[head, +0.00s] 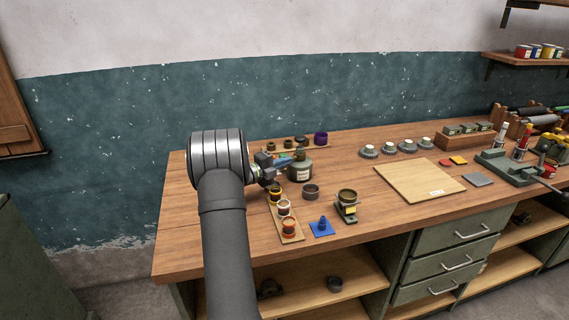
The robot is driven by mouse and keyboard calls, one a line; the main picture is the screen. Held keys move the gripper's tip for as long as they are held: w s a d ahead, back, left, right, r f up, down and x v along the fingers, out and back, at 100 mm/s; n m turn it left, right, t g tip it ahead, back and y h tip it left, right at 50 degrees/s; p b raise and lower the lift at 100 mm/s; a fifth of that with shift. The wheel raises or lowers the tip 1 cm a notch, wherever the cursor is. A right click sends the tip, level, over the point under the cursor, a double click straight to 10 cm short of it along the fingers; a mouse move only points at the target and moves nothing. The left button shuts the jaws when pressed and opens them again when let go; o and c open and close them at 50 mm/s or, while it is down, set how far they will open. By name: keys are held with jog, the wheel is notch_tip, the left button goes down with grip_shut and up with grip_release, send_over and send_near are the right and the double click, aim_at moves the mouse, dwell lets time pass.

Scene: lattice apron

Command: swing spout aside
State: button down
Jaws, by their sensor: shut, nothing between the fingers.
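A dark green can (301,170) with a pale label stands on the wooden workbench, left of its middle. My gripper (283,162) is at the can's upper left side, small and partly hidden by my arm. Its fingers are shut with nothing between them. A short blue piece shows by the fingertips. I cannot tell whether it is the spout or part of the gripper, nor whether the fingers touch the can. The spout is not clearly made out.
A wooden tray (292,238) with several jars lies in front of the can. A dark ring-shaped pot (311,191), a brass-coloured cup on a stand (347,203) and a blue piece (322,227) stand nearby. A pale board (420,182) lies right. Bare bench separates them.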

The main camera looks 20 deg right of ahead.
jog(key=shift+w+a, duration=0.55)
jog(key=shift+w, duration=0.15)
jog(key=shift+w+a+r, duration=0.15)
jog(key=shift+w+a, duration=0.15)
jog(key=shift+s+d, duration=0.25)
jog(key=shift+s, duration=0.05)
jog(key=s+a, duration=0.5)
jog(key=a, duration=0.2)
jog(key=shift+s+a, duration=0.25)
jog(key=shift+a, duration=0.05)
